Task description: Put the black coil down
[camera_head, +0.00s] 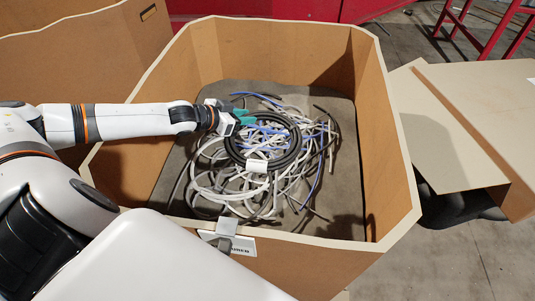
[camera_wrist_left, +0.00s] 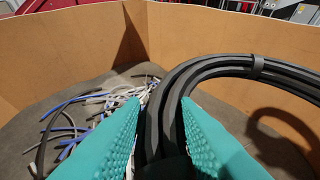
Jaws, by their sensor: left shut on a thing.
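The black coil (camera_head: 293,147) is a ring of thick black cable with a white tag (camera_head: 257,165) at its lower left. My left gripper (camera_head: 241,117) is shut on the coil's upper-left side, inside the large cardboard box (camera_head: 370,130). In the left wrist view the coil (camera_wrist_left: 205,68) runs up from between the teal fingers (camera_wrist_left: 155,140) and bends to the right. A dark band wraps it there. Whether the coil touches the scraps beneath it I cannot tell from the head view. My right gripper is not in view.
White, grey and blue cable scraps (camera_head: 215,185) lie loose on the box's grey floor (camera_head: 340,110), partly under the coil. The box walls stand around them. Another cardboard box (camera_head: 90,60) stands at upper left, and open cardboard flaps (camera_head: 450,140) are at right.

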